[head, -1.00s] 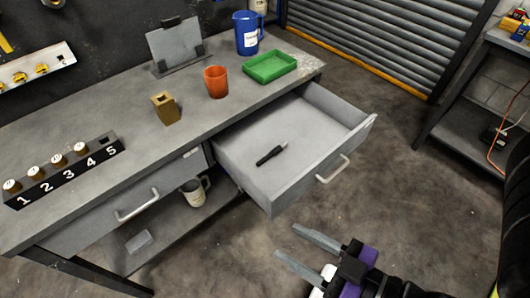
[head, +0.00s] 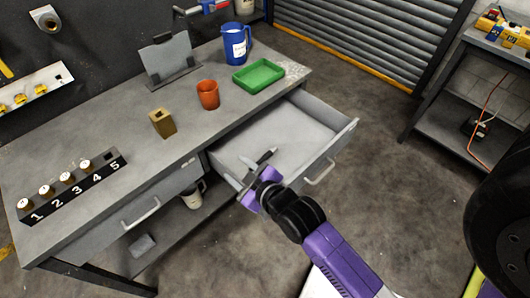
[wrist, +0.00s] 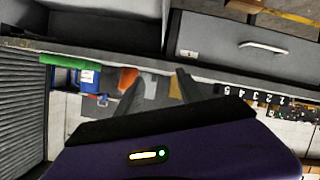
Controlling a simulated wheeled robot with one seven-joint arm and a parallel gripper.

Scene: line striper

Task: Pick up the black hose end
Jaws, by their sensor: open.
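The black hose end (head: 266,156) is a short dark piece lying in the open grey drawer (head: 295,128) in the head view. My gripper (head: 245,178) is over the drawer's near left part, beside the hose end in the picture. It is open with nothing between its fingers. One finger overlaps the hose end's near end in the picture, and I cannot tell whether they touch. In the wrist view my two dark fingers (wrist: 158,80) stand apart, and I cannot make out the hose end there.
The drawer walls surround the hose end. On the bench top (head: 120,195) are a brown block (head: 163,124), an orange cup (head: 208,95), a green tray (head: 259,76), a blue jug (head: 236,44) and a numbered rack (head: 75,189). A mug (head: 193,196) stands on the lower shelf.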

